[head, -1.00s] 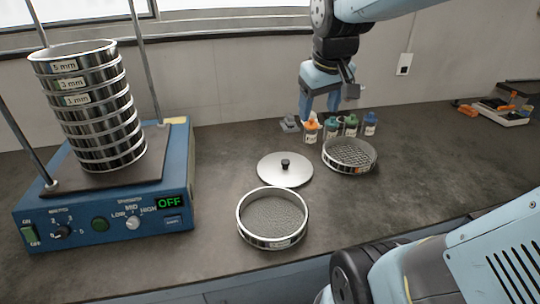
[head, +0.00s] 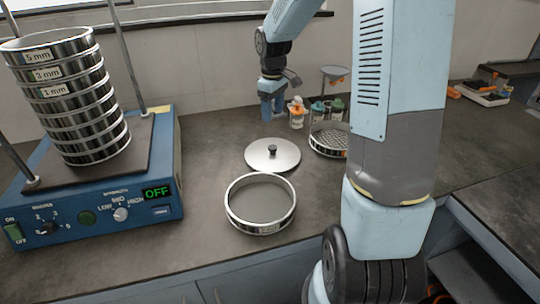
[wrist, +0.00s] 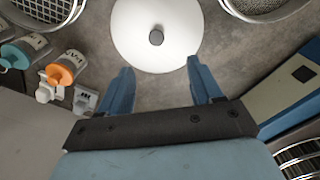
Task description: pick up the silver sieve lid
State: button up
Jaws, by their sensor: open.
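The silver sieve lid (head: 290,158) is a flat round disc with a small black knob (head: 272,150). It lies flat on the dark bench, behind the near sieve. In the wrist view the lid (wrist: 135,40) sits at the top centre, past my fingertips, with its knob between their lines. My gripper (wrist: 158,75) is open and empty, its two blue fingers apart and not touching the lid. In the head view my gripper (head: 272,110) hangs above the bench behind the lid, near the small bottles.
A loose sieve (head: 260,228) stands in front of the lid. Another sieve (head: 328,140) is behind right, partly hidden by my arm. Small bottles (head: 297,115) stand at the back. The blue shaker (head: 100,215) with its sieve stack (head: 85,110) is at left, reading OFF.

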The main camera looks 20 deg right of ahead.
jog(key=w+f, duration=0.1)
jog(key=f, duration=0.1)
send_over(272, 146)
jog(key=f, duration=0.5)
jog(key=s+f, duration=0.1)
jog(key=f, duration=0.2)
jog(key=shift+a+f, duration=0.1)
jog(key=shift+a, duration=0.1)
jog(key=shift+w+d+f, duration=0.1)
jog(key=shift+w+f, duration=0.15)
jog(key=shift+f, duration=1.05)
jog(key=shift+w+f, duration=0.2)
jog(key=shift+f, duration=1.05)
grip_shut()
